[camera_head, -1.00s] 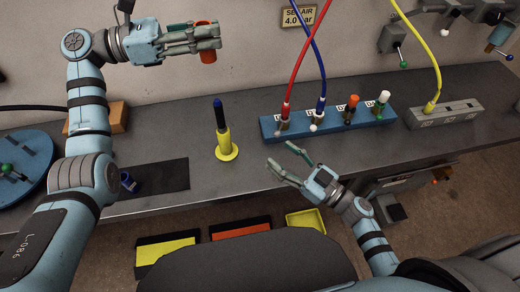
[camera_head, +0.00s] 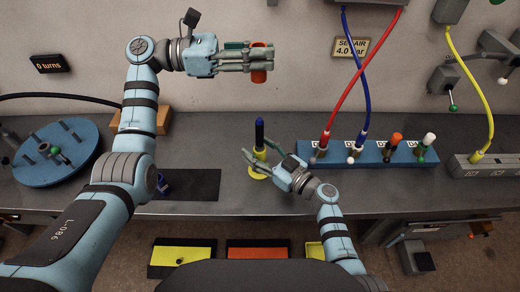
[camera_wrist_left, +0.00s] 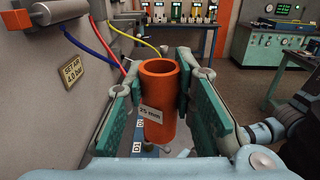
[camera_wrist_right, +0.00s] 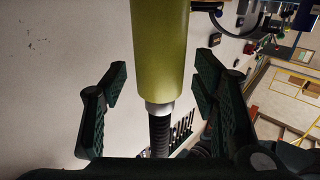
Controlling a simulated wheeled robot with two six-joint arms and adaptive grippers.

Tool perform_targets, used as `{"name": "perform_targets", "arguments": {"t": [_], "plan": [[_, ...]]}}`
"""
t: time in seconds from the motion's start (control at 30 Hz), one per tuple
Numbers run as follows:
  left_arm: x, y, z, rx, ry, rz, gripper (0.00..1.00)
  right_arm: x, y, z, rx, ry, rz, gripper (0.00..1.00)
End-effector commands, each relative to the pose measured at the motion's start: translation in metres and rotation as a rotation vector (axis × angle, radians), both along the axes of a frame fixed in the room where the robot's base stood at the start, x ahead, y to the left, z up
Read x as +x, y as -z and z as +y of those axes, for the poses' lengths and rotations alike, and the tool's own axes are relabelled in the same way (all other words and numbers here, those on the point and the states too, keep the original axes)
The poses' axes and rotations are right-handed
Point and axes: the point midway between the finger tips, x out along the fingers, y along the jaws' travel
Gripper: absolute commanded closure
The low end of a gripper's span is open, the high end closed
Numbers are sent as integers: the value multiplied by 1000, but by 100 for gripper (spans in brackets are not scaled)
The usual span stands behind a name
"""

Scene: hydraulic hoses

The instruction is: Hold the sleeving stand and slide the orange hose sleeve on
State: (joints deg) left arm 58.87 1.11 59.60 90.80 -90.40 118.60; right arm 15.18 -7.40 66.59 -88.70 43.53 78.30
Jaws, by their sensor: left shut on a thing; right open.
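The sleeving stand (camera_head: 259,132) stands upright on the bench, with a dark blue top, yellow lower part and round yellow base. My right gripper (camera_head: 258,153) is open, low, with its fingers reaching to the stand, partly hiding its middle. In the right wrist view the stand's yellow column (camera_wrist_right: 158,50) and dark ribbed part lie between the spread jaws, apparently untouched.
A blue block (camera_head: 372,157) with red and blue hoses and orange and white-capped plugs stands right of the stand. A grey block (camera_head: 490,165) with a yellow hose is further right. A blue turntable (camera_head: 84,158) is at left. A dark mat (camera_head: 200,187) lies nearer the stand.

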Motion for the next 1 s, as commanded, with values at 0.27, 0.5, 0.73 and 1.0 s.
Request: {"name": "perform_targets", "arguments": {"t": [0.27, 0.5, 0.73, 1.0], "plan": [[0, 0, 0, 0, 0, 0, 100, 0, 0, 0, 0, 1, 0, 65], [0, 0, 0, 0, 0, 0, 100, 0, 0, -1, 0, 1, 0, 100], [0, 3, 0, 0, 0, 1, 100, 0, 0, -1, 0, 1, 0, 100], [-24, 80, -16, 0, -33, 4, 100, 0, 0, -1, 0, 1, 0, 100]]}}
